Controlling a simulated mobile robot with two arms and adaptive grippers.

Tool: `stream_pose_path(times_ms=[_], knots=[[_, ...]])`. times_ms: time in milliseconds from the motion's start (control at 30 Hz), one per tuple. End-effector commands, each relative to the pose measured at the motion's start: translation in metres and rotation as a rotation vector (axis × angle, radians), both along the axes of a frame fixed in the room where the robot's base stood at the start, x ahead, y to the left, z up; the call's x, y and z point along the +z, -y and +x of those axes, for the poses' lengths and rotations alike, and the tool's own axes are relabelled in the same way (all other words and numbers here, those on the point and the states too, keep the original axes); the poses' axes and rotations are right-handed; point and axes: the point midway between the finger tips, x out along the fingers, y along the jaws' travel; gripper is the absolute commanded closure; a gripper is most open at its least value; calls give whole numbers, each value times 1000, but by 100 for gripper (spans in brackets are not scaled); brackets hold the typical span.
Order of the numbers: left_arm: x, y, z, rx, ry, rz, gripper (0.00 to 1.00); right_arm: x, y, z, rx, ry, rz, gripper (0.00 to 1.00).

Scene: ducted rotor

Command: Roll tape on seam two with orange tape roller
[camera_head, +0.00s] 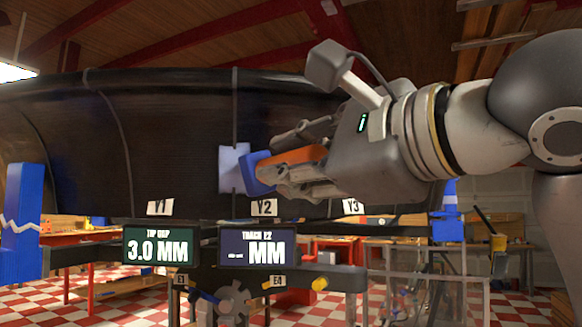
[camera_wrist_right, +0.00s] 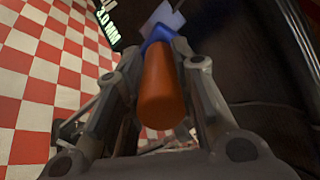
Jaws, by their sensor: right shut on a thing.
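The orange tape roller (camera_head: 295,157) has an orange handle and a blue head (camera_head: 259,172). My right gripper (camera_head: 280,178) is shut on the orange handle, reaching in from the right in the head view. In the right wrist view the handle (camera_wrist_right: 162,92) lies between the fingers and the blue head points away. The dark curved duct (camera_head: 170,135) carries thin vertical seams. Seam two (camera_head: 235,110) runs above the label Y2. A pale tape patch (camera_head: 232,168) lies across it. The blue head is at the patch's right edge; I cannot tell whether they touch. My left gripper is out of view.
Labels Y1 (camera_head: 159,208), Y2 (camera_head: 264,208) and Y3 (camera_head: 352,206) sit below the duct. Two displays, one reading 3.0 MM (camera_head: 160,248) and one reading MM (camera_head: 259,248), stand under them. A blue post (camera_head: 22,225) stands at the left. Workbenches are behind.

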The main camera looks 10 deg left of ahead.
Motion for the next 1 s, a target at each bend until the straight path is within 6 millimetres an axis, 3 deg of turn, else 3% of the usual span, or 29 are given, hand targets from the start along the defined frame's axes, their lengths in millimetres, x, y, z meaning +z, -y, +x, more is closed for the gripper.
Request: stream_pose_path(times_ms=[500, 833, 1000], knots=[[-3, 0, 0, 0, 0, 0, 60, 1, -38, -10, 1, 2, 1, 100], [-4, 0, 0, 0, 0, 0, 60, 1, -38, -11, -1, 2, 2, 100], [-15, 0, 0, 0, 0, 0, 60, -5, -34, -24, 0, 4, 2, 100]])
